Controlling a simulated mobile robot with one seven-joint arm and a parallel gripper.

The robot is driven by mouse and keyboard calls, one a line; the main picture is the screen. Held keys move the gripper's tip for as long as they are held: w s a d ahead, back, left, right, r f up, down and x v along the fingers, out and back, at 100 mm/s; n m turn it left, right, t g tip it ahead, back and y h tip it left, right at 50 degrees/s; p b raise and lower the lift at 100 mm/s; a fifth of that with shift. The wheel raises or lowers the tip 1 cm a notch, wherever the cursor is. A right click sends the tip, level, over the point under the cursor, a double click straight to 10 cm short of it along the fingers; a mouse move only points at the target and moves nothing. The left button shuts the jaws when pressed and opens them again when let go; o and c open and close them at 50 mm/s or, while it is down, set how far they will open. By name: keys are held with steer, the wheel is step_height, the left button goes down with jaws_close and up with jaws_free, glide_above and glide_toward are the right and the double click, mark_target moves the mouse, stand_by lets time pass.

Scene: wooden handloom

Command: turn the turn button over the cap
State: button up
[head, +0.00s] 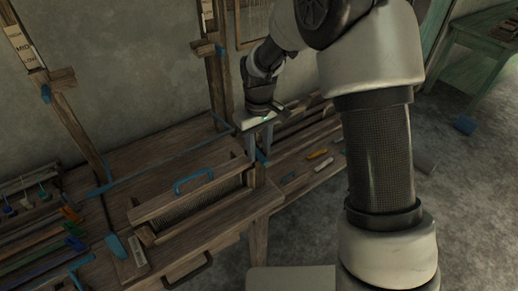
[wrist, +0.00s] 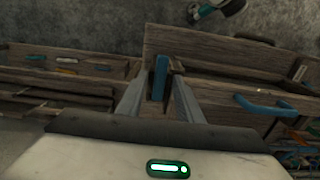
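The turn button, as I take it, is a small blue bar (wrist: 160,77) on the wooden frame in the wrist view. It stands upright in the picture, between the tips of my gripper (wrist: 159,83). The two grey fingers are apart, with a gap on each side of the bar. In the head view my gripper (head: 260,146) points down at the frame's corner post, and a blue piece (head: 262,157) shows by the fingers. A small wooden piece (wrist: 178,66) just right of the bar may be the cap; I cannot tell for sure.
A blue handle (head: 193,180) sits on the slatted wooden beater left of my gripper; it also shows in the wrist view (wrist: 262,104). A tray with coloured sticks (head: 318,155) lies to the right. Wooden uprights (head: 218,75) rise behind. The floor at right is mostly clear.

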jaws_close()
stand_by(0.4)
steer(key=m, duration=0.4)
steer(key=shift+s+a, duration=0.15)
steer(key=shift+a, duration=0.25)
steer(key=m, duration=0.3)
steer(key=shift+a+m, duration=0.3)
steer(key=shift+a, duration=0.05)
steer(key=m, duration=0.2)
steer(key=a+m, duration=0.1)
steer(key=m, duration=0.3)
steer(key=m+p, duration=0.1)
steer(key=m, duration=0.1)
steer(key=w+m, duration=0.1)
steer(key=m, duration=0.1)
steer(key=shift+a+p, duration=0.3)
steer(key=shift+p, duration=0.1)
steer(key=shift+m, duration=0.3)
